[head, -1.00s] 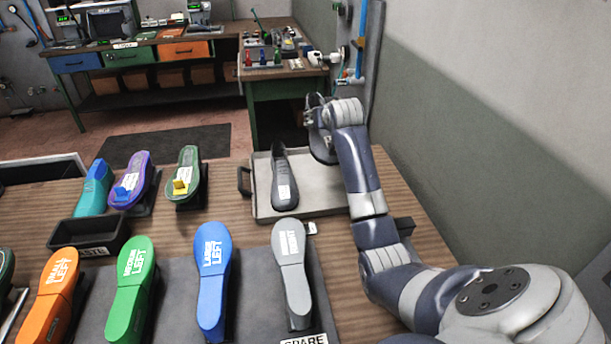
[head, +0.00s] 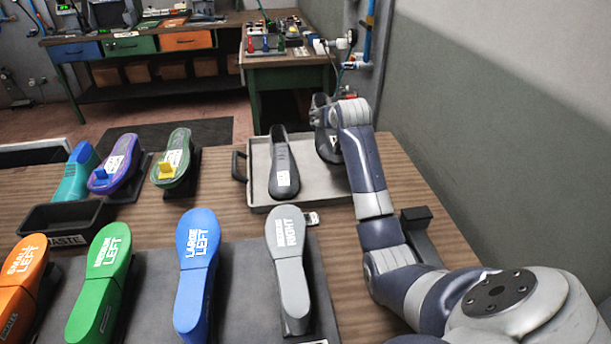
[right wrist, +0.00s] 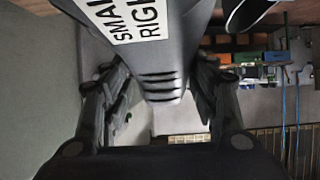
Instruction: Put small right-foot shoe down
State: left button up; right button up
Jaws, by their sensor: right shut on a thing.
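The small right-foot shoe (head: 327,150) is dark grey and sits in my right gripper (head: 327,112) at the right side of the light tray (head: 306,172). In the right wrist view the shoe (right wrist: 188,45) lies between both fingers, its white label reading "SMAL… RIGH…" in part. The right gripper is shut on it. The shoe overlaps the tray's right part in the head view; whether its sole touches the tray floor I cannot tell, since my arm covers part of it. Another dark shoe (head: 281,155) with a white label stands to its left in the tray. My left gripper is not in view.
Blue (head: 197,260), green and orange lasts and a grey "right" last (head: 290,265) stand on the near mat. A dark waste bin (head: 60,217) is at the left, with colored shoes behind it. A wall (head: 500,130) runs along the right. A workbench stands behind.

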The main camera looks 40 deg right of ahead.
notch_tip(320, 180, down, 10)
jog(key=shift+r+p, duration=0.1)
jog(key=shift+p, duration=0.7)
jog(key=o, duration=1.3)
jog(key=shift+s+a, duration=0.1)
jog(key=shift+o, duration=0.2)
jog(key=b+v, duration=0.1)
jog(key=v, duration=1.1)
